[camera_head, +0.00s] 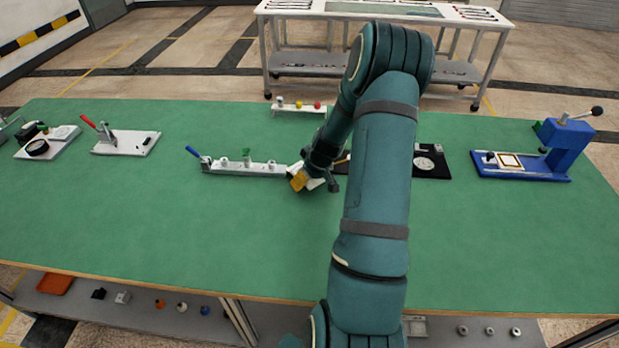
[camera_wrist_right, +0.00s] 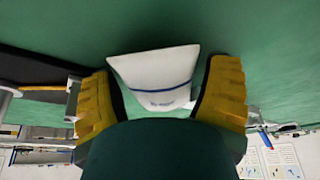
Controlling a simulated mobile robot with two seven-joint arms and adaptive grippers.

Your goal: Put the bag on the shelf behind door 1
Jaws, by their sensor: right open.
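A white bag (camera_wrist_right: 158,78) with a blue stripe lies on the green table top. In the wrist view it is between the two yellow fingers of my right gripper (camera_wrist_right: 160,95), with a gap on each side. The fingers are open. In the head view my right gripper (camera_head: 302,178) is low over the middle of the table, beside the right end of the white clamp fixture. Only a white patch of the bag (camera_head: 313,184) shows there. My left gripper is not in view. No numbered door can be made out.
The clamp fixture (camera_head: 243,167) is just left of the gripper and a black board (camera_head: 432,162) just right, partly behind my arm. A blue press (camera_head: 562,150) stands at far right. Small parts lie on a lower shelf (camera_head: 140,312). The table's front left is clear.

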